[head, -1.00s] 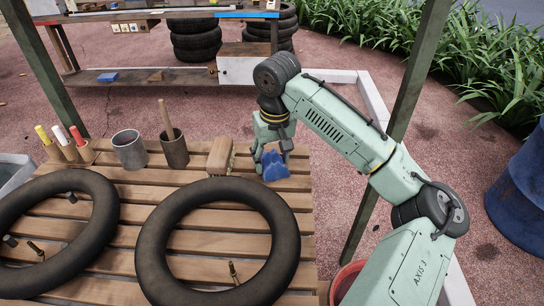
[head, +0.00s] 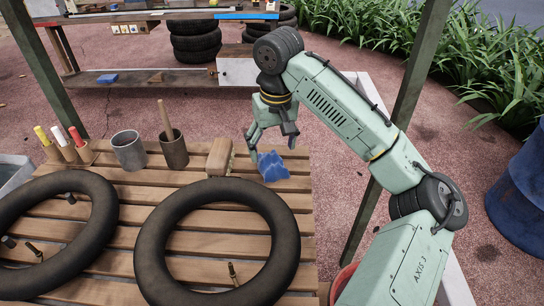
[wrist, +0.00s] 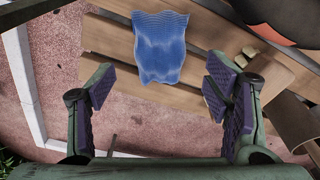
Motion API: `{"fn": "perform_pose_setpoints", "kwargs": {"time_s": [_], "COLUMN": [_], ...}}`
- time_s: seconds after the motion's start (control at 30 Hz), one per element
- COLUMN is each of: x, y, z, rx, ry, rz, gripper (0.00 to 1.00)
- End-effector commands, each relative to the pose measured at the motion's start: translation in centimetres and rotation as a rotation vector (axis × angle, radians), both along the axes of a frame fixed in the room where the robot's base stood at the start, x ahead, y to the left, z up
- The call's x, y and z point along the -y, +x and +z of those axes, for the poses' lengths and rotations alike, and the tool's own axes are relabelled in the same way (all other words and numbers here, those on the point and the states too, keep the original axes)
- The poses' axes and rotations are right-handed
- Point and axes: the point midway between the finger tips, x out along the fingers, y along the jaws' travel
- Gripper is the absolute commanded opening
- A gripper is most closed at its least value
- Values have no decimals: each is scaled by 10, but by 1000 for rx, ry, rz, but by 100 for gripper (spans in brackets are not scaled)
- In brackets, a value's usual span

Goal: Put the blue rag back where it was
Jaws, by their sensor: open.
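The blue rag (head: 272,166) lies crumpled on the wooden slatted table (head: 190,186), near its far right corner, just right of a wooden block (head: 219,157). My gripper (head: 272,146) is open and empty above the rag, apart from it. In the wrist view the rag (wrist: 160,46) lies on the slats beyond my gripper (wrist: 160,92), whose purple-padded fingers are spread wide with nothing between them.
Two black inner tubes (head: 218,240) lie on the table's near part. A green post (head: 392,140) rises right of the table.

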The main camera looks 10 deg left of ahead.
Motion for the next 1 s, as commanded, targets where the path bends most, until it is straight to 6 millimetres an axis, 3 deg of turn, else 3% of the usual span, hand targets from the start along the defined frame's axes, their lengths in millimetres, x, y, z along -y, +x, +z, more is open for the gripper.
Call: {"fn": "perform_pose_setpoints", "kwargs": {"time_s": [0.2, 0.4, 1.0], "x": [4, 5, 5], "y": [-4, -7, -8], "z": [47, 69, 73], "rx": [4, 2, 0], "ry": [-3, -2, 0], "rz": [-1, 0, 1], "gripper": [71, 71, 71]}}
